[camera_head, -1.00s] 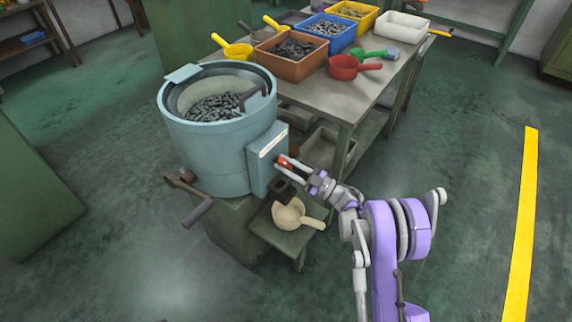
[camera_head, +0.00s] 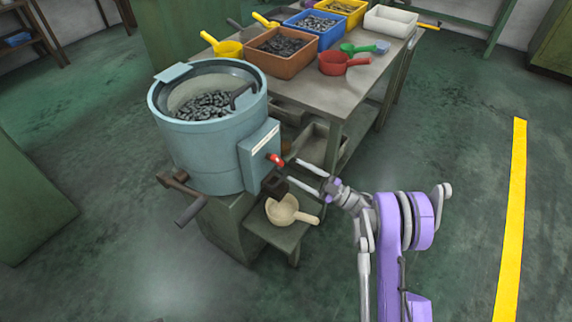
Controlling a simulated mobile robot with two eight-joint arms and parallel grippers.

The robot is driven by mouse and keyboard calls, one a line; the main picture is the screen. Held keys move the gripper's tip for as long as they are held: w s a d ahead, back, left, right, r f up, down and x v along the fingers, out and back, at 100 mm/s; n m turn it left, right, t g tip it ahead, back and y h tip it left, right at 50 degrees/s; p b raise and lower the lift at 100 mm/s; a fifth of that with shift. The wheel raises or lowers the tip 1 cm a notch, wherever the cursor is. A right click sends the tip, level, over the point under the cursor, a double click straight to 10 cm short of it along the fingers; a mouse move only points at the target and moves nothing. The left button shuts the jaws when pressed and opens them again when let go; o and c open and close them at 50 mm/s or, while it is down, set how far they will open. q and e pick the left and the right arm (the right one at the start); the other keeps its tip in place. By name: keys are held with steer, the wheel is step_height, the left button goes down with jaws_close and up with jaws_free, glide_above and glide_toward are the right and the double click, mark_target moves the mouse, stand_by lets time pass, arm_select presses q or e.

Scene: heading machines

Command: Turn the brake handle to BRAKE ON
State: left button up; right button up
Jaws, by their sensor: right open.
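The brake handle is a small red lever (camera_head: 275,160) on the box (camera_head: 259,155) at the right side of the blue-grey drum machine (camera_head: 208,147). The box carries a white label (camera_head: 264,138) that is too small to read. My right gripper (camera_head: 290,171) is open, just right of the red lever. Its fingers point left toward the box and appear apart from the lever, with nothing between them. My left gripper does not show.
A dark square spout (camera_head: 274,184) and a beige scoop (camera_head: 290,211) sit below the box. A crank handle (camera_head: 189,207) sticks out at the machine's front left. The bench (camera_head: 345,90) behind holds coloured bins and scoops. The floor to the right is clear.

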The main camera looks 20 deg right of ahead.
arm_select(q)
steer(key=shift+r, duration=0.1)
arm_select(e)
steer(key=shift+v, duration=1.6)
steer(key=shift+w, duration=0.1)
step_height(320, 180, up, 15)
steer(key=w+d+m+t+h, duration=0.2)
steer(key=w+m+t+h, duration=0.15)
steer(key=m+h, duration=1.3)
steer(key=s+a+f+g, duration=0.3)
steer(key=s+f+g, duration=0.1)
steer(key=s, duration=0.7)
steer(key=s+a+f+g, duration=0.4)
steer(key=s+f+g, duration=0.1)
steer(key=s, duration=0.7)
steer(key=s+a+f+g, duration=0.3)
steer(key=s+f+g, duration=0.1)
steer(key=s, duration=0.7)
arm_select(q)
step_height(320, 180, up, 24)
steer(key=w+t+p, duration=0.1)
steer(key=p, duration=1.9)
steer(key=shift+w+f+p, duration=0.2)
steer(key=shift+p, duration=0.15)
arm_select(e)
step_height(320, 180, up, 23)
steer(key=w, duration=0.1)
steer(key=shift+w+t, duration=0.2)
steer(key=shift+t, duration=0.25)
